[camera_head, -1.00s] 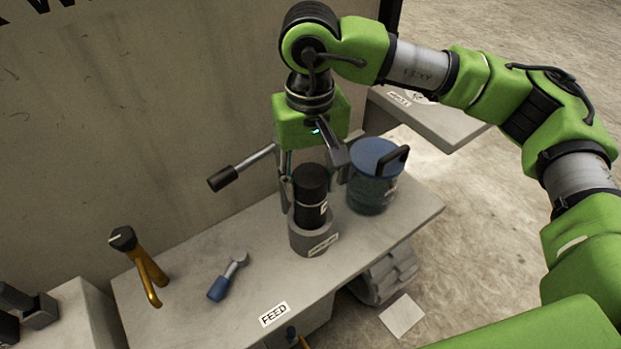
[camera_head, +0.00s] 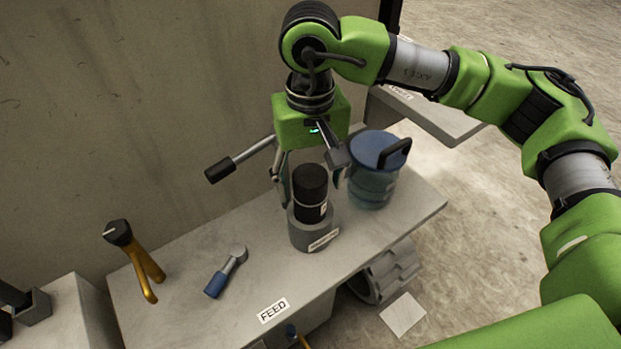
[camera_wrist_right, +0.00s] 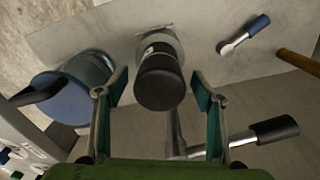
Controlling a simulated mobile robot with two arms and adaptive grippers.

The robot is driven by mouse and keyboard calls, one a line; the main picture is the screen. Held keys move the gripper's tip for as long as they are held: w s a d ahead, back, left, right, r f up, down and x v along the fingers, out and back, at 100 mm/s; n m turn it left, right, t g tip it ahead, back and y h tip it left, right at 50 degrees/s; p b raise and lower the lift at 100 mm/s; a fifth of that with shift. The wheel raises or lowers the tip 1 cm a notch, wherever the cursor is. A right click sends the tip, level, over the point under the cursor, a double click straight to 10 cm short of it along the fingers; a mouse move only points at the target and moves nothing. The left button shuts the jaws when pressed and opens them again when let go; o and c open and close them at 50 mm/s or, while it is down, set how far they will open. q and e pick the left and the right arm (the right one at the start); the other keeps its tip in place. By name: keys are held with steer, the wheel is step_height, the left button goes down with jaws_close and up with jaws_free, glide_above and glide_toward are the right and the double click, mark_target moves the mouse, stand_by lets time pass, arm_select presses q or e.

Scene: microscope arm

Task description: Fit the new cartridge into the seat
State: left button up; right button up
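The black cylindrical cartridge (camera_head: 310,180) stands upright in the grey round seat (camera_head: 305,236) on the bench. Its upper part sticks out above the rim; its lower end is hidden in the seat. It also shows in the right wrist view (camera_wrist_right: 160,82), with the seat (camera_wrist_right: 165,38) partly behind it. My right gripper (camera_head: 311,182) is just above and around the cartridge top. Its fingers are spread wide, with visible gaps on both sides of the cartridge in the wrist view. My left gripper is not in view.
A lever with a black grip (camera_head: 222,169) sticks out left behind the seat. A blue-lidded container (camera_head: 374,185) stands close on the right. A blue-handled tool (camera_head: 217,284) and a yellow-legged tool (camera_head: 150,270) are at the left. The bench front by the FEED label (camera_head: 274,310) is clear.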

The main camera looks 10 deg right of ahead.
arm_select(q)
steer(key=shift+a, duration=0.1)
arm_select(e)
steer(key=shift+r, duration=4)
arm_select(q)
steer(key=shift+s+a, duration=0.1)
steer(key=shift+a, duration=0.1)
arm_select(e)
step_height(320, 180, down, 8)
steer(key=shift+f, duration=0.1)
steer(key=shift+r+p, duration=0.4)
steer(key=shift+r, duration=0.05)
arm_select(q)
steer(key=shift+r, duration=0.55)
arm_select(e)
steer(key=shift+r, duration=0.15)
arm_select(q)
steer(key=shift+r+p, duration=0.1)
steer(key=shift+p, duration=0.2)
arm_select(e)
steer(key=shift+r, duration=0.15)
